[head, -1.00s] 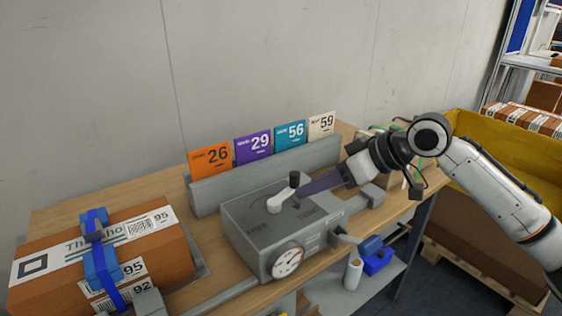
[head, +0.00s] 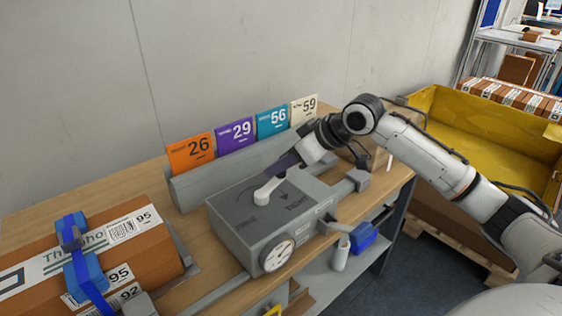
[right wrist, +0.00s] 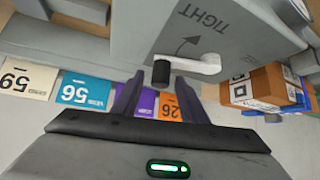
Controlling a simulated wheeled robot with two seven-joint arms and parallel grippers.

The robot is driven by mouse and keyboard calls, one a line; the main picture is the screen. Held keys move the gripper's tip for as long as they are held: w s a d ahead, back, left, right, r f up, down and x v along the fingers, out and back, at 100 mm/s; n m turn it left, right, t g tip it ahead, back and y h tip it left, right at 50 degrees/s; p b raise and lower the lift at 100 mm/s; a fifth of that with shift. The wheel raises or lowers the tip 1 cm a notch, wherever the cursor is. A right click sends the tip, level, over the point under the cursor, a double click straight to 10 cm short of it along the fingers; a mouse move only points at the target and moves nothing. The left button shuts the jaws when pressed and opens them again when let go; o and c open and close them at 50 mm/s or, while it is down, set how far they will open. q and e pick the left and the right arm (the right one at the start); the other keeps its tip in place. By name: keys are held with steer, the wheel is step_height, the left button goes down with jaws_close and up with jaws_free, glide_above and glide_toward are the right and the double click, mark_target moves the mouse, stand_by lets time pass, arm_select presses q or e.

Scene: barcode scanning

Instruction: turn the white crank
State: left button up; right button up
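The white crank (head: 266,191) sits on top of a grey box-shaped device (head: 238,222) on the wooden table. Its black knob (right wrist: 161,72) shows in the right wrist view, at the end of the white arm (right wrist: 196,64). My right gripper (right wrist: 160,88) is open, with its two dark fingertips on either side of the knob and gaps showing between. In the head view my right gripper (head: 287,164) reaches in from the right at the crank's far end and hides the knob. The word TIGHT and a curved arrow are printed beside the crank. My left gripper is not in view.
A gauge (head: 277,254) is on the device's front. Behind it, a grey rack (head: 185,193) holds orange, purple, teal and cream number cards. A strapped brown carton (head: 150,250) lies at left. A yellow bin (head: 480,135) stands at right. A wall closes the back.

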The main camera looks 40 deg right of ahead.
steer(key=shift+w+a+f, duration=0.1)
steer(key=shift+w+f, duration=0.1)
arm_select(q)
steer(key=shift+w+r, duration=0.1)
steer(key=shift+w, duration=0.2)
arm_select(e)
jaws_close()
steer(key=shift+s+r+m+p, duration=0.15)
steer(key=shift+s+m+p, duration=0.15)
steer(key=shift+p, duration=0.55)
steer(key=shift+s+h+p, duration=0.15)
steer(key=shift+h+p, duration=0.15)
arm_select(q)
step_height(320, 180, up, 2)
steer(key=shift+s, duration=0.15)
arm_select(e)
steer(key=shift+f+m, duration=0.2)
steer(key=shift+m, duration=0.1)
jaws_free()
